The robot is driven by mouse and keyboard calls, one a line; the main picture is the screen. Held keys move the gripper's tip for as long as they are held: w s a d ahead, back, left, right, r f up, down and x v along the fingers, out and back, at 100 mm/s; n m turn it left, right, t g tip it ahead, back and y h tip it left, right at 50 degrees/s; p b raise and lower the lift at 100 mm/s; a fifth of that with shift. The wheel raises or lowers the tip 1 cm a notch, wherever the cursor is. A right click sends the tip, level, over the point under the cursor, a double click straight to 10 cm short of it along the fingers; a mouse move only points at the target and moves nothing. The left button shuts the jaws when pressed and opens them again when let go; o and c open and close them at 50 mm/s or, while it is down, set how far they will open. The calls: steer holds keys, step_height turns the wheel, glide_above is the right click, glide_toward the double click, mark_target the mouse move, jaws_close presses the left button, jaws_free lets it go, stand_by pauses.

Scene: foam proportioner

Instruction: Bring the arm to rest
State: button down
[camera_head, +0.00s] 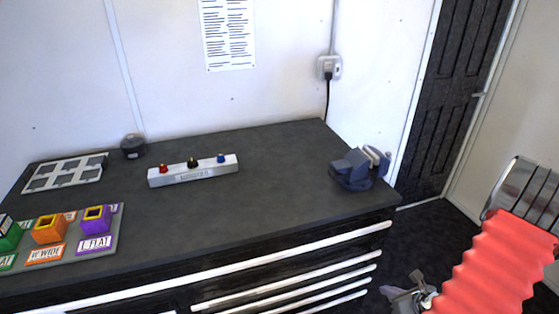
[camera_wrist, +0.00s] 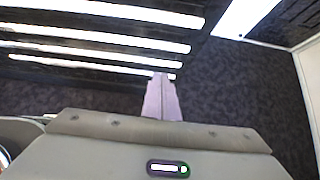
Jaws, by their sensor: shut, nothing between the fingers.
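My gripper (camera_wrist: 161,76) shows in the wrist view with its two pale fingers together and nothing between them. It hangs over the dark floor, in front of the drawer fronts of the workbench. In the head view my arm, with its red ribbed sleeve, is at the lower right, beside the bench's right end. Part of my gripper (camera_head: 396,300) shows low in that view, below the bench top and clear of it; its fingertips are hard to make out there.
The dark workbench (camera_head: 270,215) carries a blue vise (camera_head: 352,170), a white bar with coloured knobs (camera_head: 195,172), a slotted plate (camera_head: 65,173), a small dark round object (camera_head: 133,147) and a board with coloured blocks (camera_head: 75,240). A dark door (camera_head: 455,95) stands behind at right.

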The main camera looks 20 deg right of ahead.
steer(key=w+a+r+m+g+y, duration=0.1)
steer(key=a+r+m+g, duration=0.2)
steer(key=a+r+m, duration=3.1)
steer(key=a+r, duration=0.2)
steer(key=a, duration=0.2)
steer(key=shift+r+m, duration=0.2)
steer(key=shift+m, duration=0.1)
steer(key=shift+a, duration=0.1)
